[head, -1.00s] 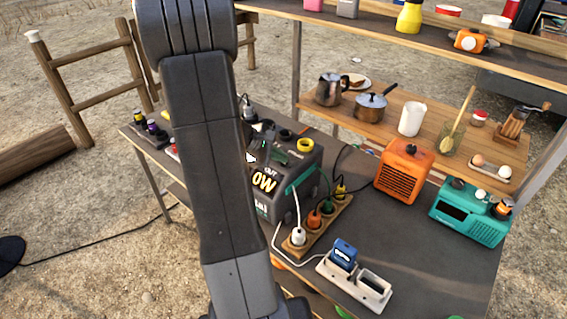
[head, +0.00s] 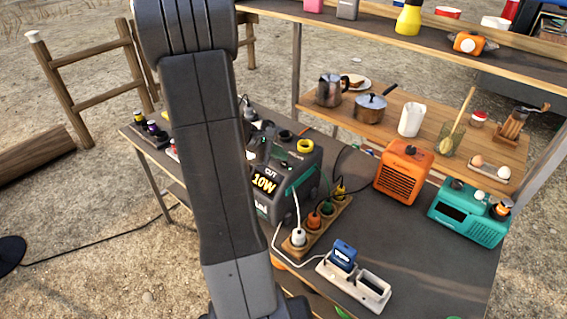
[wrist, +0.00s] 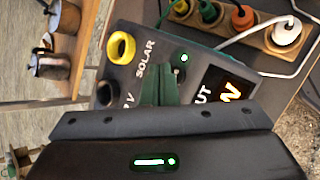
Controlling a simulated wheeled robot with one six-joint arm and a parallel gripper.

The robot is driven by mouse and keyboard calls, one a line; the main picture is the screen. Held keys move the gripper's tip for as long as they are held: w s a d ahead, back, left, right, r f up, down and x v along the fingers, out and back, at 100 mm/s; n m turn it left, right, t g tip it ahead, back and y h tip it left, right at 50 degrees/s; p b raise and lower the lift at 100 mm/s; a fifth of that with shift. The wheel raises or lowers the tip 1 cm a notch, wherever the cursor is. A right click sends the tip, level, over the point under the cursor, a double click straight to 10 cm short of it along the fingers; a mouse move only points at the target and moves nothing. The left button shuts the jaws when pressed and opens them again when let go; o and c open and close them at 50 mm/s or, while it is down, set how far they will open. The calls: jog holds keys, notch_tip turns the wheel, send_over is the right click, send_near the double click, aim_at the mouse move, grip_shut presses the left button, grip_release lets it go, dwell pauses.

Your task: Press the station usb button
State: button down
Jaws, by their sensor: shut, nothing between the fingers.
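The power station (head: 306,157) is a dark box on the table with a lit orange "10W" display. In the wrist view its top (wrist: 130,85) shows a yellow ring socket (wrist: 120,47), the word "SOLAR" and part of the display (wrist: 228,92). A small bright white-green light (wrist: 184,57) glows on the panel. I cannot read a USB label, and part of the panel is hidden behind my gripper (wrist: 160,75). My gripper is shut and empty, its dark green fingers over the panel between "SOLAR" and the display. I cannot tell whether the tips touch it.
A wooden power strip (head: 323,224) with plugs and cables stands right of the station. A white charger (head: 363,290) holds a blue battery (head: 343,256). An orange heater (head: 403,172) and a teal radio (head: 467,213) stand further right. A shelf with cookware is behind.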

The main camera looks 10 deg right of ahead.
aim_at(280, 166)
notch_tip(280, 166, up, 6)
jog(key=p, duration=0.3)
jog(key=shift+f, duration=0.15)
jog(key=shift+f, duration=0.15)
